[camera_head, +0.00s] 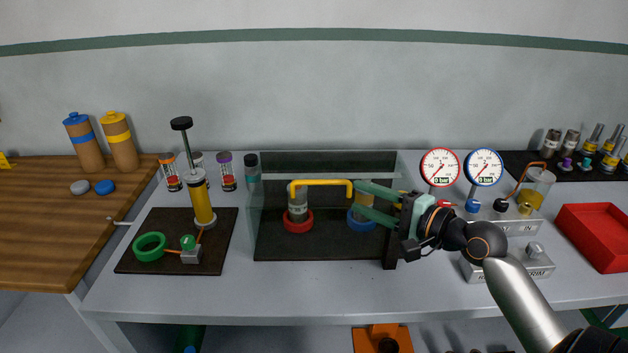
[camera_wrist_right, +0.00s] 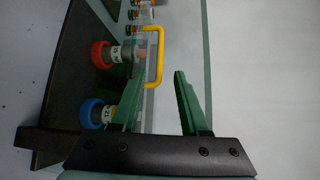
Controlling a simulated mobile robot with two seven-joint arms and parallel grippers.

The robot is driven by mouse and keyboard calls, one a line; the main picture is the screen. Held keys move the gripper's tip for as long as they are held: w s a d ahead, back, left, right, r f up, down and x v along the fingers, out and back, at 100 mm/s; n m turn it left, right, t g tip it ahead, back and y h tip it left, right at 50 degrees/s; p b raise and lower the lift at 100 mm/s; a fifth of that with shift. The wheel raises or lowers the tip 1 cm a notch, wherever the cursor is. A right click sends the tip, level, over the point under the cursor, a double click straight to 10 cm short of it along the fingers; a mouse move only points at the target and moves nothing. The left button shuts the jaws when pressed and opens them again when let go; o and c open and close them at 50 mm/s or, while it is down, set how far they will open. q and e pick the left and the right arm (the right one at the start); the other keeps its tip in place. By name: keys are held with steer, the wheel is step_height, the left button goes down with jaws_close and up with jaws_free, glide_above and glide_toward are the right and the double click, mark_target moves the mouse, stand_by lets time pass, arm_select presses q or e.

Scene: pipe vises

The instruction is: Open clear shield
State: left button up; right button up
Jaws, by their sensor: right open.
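The clear shield (camera_head: 270,218) is a see-through box on the table with a yellow handle (camera_head: 320,183) along its upper front. It looks closed over a dark base holding a pipe in a red ring (camera_head: 298,225) and one in a blue ring (camera_head: 361,222). My right gripper (camera_head: 354,196) is open and empty at the right end of the handle. In the right wrist view, the handle (camera_wrist_right: 160,45) lies ahead of the gripper (camera_wrist_right: 161,76), with its near end between the fingertips. I cannot tell whether they touch. My left gripper is not in view.
A dark mat (camera_head: 222,248) with a yellow cylinder (camera_head: 202,203) and green ring (camera_head: 150,246) lies left of the shield. Two gauges (camera_head: 440,167) (camera_head: 484,167) and control boxes (camera_head: 522,265) stand to the right, near my forearm. A red tray (camera_head: 603,248) is farther right.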

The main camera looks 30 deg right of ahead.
mark_target(324, 184)
steer(key=p+x, duration=0.1)
steer(key=x, duration=1)
steer(key=shift+w+a+f, duration=0.1)
steer(key=shift+w+f, duration=0.05)
steer(key=shift+w, duration=0.05)
steer(key=shift+c, duration=0.2)
jaws_close()
stand_by(0.8)
